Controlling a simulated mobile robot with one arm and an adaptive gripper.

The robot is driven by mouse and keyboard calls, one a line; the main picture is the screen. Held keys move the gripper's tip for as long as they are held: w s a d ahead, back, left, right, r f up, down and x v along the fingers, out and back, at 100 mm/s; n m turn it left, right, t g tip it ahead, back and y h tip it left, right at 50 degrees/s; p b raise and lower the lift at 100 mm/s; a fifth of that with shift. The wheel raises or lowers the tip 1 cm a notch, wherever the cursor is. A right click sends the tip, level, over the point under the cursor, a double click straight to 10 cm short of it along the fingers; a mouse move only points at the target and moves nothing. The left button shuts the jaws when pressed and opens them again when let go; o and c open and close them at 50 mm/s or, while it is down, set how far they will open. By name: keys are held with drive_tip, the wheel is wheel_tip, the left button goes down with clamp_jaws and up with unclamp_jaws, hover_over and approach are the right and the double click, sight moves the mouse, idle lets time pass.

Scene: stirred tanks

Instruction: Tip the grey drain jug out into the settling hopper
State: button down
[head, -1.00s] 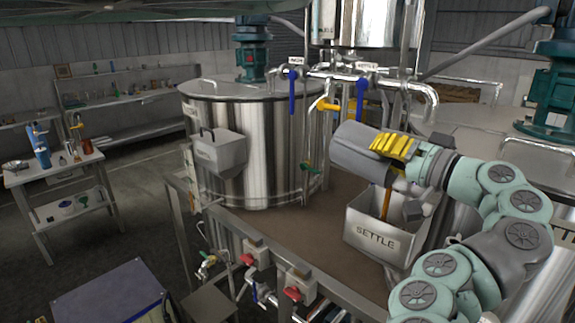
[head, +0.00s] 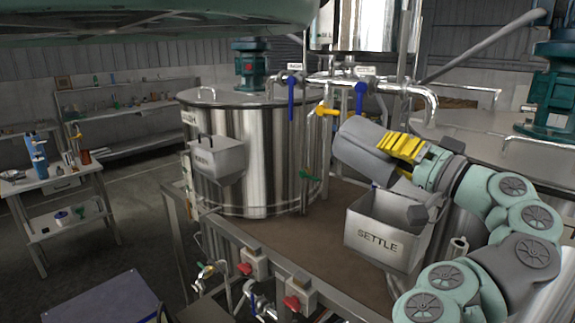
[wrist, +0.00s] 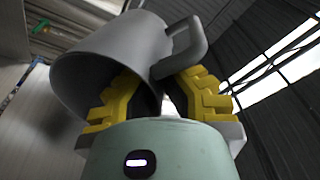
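The grey drain jug (head: 363,150) is tilted well over, in the air above the settling hopper. The hopper is a grey metal box marked SETTLE (head: 375,245), open at the top. No stream shows between jug and hopper now. My gripper (head: 405,147) has yellow fingers and is shut on the jug at its handle side.
A large steel tank (head: 255,150) stands to the left, with a small grey box (head: 217,160) on its side. Pipes with blue-handled valves (head: 361,97) run behind the jug. Red-knobbed valves (head: 292,303) line the front edge. The brown deck (head: 290,228) between tank and hopper is clear.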

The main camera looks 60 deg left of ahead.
drive_tip(key=shift+w+d+r+y+b, duration=0.15)
drive_tip(key=shift+d+r+y+b, duration=0.1)
drive_tip(key=shift+d+y+b, duration=0.5)
idle(0.4)
drive_tip(key=shift+a, duration=0.25)
idle(1.6)
drive_tip(key=shift+a+f+h, duration=0.45)
drive_tip(key=shift+a+f, duration=0.2)
drive_tip(key=shift+a, duration=0.05)
drive_tip(key=shift+s+r+n+g+h+p, duration=0.25)
drive_tip(key=shift+r+n+g+h+p, duration=0.05)
drive_tip(key=shift+r+g+p, duration=0.2)
drive_tip(key=shift+p, duration=0.45)
